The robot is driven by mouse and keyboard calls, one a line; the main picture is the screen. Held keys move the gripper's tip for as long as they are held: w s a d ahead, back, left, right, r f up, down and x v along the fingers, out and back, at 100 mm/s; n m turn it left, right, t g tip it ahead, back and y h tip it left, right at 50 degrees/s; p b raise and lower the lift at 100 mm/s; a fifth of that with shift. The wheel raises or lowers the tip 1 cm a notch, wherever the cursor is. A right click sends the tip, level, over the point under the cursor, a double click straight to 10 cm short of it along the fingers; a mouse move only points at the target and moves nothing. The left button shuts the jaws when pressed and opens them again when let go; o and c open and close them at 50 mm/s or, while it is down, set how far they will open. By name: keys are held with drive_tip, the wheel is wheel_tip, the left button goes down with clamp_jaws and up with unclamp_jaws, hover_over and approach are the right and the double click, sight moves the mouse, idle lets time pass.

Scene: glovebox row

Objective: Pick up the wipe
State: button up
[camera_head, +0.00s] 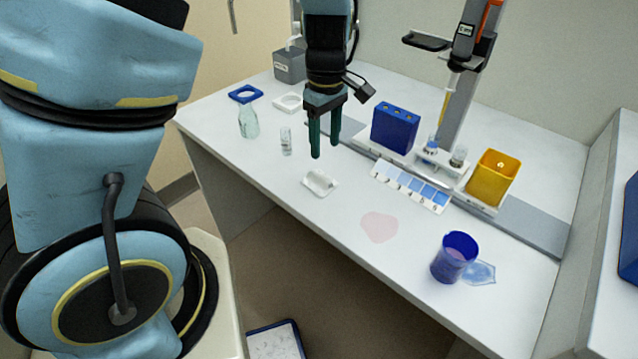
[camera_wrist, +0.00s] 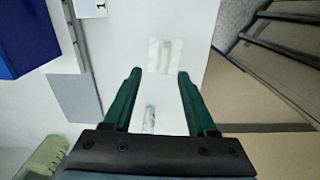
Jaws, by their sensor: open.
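The wipe (camera_head: 320,183) is a small white folded cloth lying on the white bench near its front edge. In the wrist view the wipe (camera_wrist: 165,54) lies ahead of the fingertips, roughly between their lines. My gripper (camera_head: 325,152) has two dark green fingers pointing down and stands above the bench, just behind the wipe in the head view. The gripper also shows in the wrist view (camera_wrist: 158,72), with its fingers apart and nothing between the tips. The wipe is fully visible and not touched.
A small clear vial (camera_head: 286,141) and a glass flask (camera_head: 248,122) stand left of the wipe. A blue block (camera_head: 396,128), a numbered colour strip (camera_head: 411,187), a yellow bin (camera_head: 493,179) and a blue cup (camera_head: 453,258) are to the right. A pink spill (camera_head: 379,227) lies on the bench.

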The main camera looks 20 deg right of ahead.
sight(320, 174)
wheel_tip(320, 174, down, 3)
drive_tip(key=shift+f, duration=0.1)
drive_tip(key=shift+w+a+f, duration=0.1)
drive_tip(key=shift+a+f, duration=0.05)
drive_tip(key=shift+f, duration=0.75)
drive_tip(key=shift+s+a+f, duration=0.1)
drive_tip(key=shift+a+f, duration=0.1)
drive_tip(key=shift+f, duration=0.7)
drive_tip(key=shift+w+a+f, duration=0.1)
drive_tip(key=shift+a+f, duration=0.05)
drive_tip(key=shift+f, duration=0.75)
drive_tip(key=shift+c, duration=0.2)
clamp_jaws()
